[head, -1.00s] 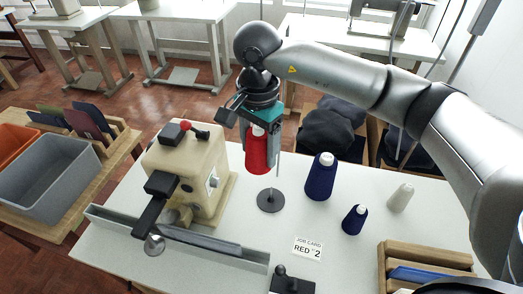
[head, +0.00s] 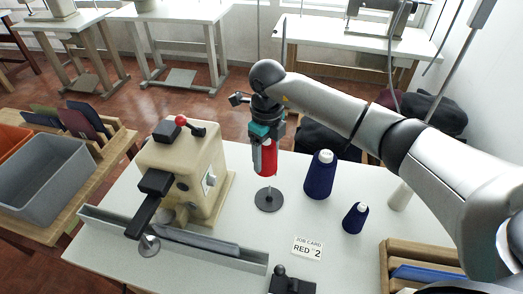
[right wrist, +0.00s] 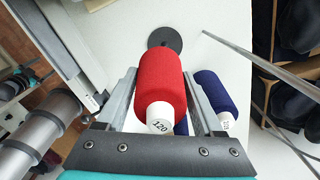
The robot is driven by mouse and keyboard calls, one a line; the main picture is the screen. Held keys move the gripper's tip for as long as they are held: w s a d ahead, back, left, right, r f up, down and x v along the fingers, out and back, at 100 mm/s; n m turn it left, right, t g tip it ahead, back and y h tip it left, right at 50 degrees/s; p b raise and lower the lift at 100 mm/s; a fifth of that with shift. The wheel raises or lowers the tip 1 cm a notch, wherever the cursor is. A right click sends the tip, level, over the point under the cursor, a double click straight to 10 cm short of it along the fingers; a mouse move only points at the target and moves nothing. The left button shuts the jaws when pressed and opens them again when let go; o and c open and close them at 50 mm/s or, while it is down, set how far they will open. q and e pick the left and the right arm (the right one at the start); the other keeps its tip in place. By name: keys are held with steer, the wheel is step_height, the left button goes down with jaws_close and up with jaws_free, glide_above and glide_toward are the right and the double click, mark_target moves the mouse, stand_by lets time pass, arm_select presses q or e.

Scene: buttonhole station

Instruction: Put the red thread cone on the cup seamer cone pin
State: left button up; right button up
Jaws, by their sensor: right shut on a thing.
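The red thread cone (head: 267,160) is upright in my right gripper (head: 264,146), which is shut on it from above. The right wrist view shows the red cone (right wrist: 162,85) between the two fingers, its white end marked 120. The cone pin's dark round base (head: 269,199) stands on the white table below the cone, and a short thin piece of pin shows between them. I cannot tell whether the pin's tip is inside the cone. The wrist view shows the base (right wrist: 165,39) just beyond the cone. The beige machine (head: 186,165) stands left. My left gripper is out of view.
A large navy cone (head: 319,176), a small navy cone (head: 355,218) and a white cone (head: 401,196) stand to the right. A job card (head: 307,248) reading RED 2 lies in front. A wooden rack (head: 425,257) is at front right.

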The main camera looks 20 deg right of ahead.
mark_target(270, 196)
steer(key=f+m, duration=0.1)
steer(key=m, duration=0.1)
steer(key=d+f+m, duration=0.1)
steer(key=f+m, duration=0.1)
steer(key=shift+d+b, duration=0.2)
steer(key=shift+b, duration=0.1)
step_height(270, 196, down, 8)
steer(key=b, duration=0.7)
steer(key=shift+f, duration=0.2)
steer(key=shift+f+b, duration=0.3)
steer(key=shift+f, duration=0.05)
steer(key=shift+f+b, duration=0.5)
steer(key=shift+f, duration=0.3)
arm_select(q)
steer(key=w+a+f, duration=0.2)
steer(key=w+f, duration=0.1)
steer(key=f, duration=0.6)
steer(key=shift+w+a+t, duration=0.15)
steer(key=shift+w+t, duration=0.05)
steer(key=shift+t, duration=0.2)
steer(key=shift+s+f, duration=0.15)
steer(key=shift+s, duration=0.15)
arm_select(e)
steer(key=shift+f, duration=0.1)
arm_select(q)
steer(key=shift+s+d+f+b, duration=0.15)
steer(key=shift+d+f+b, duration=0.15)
steer(key=shift+b, duration=0.25)
arm_select(e)
steer(key=shift+f, duration=0.55)
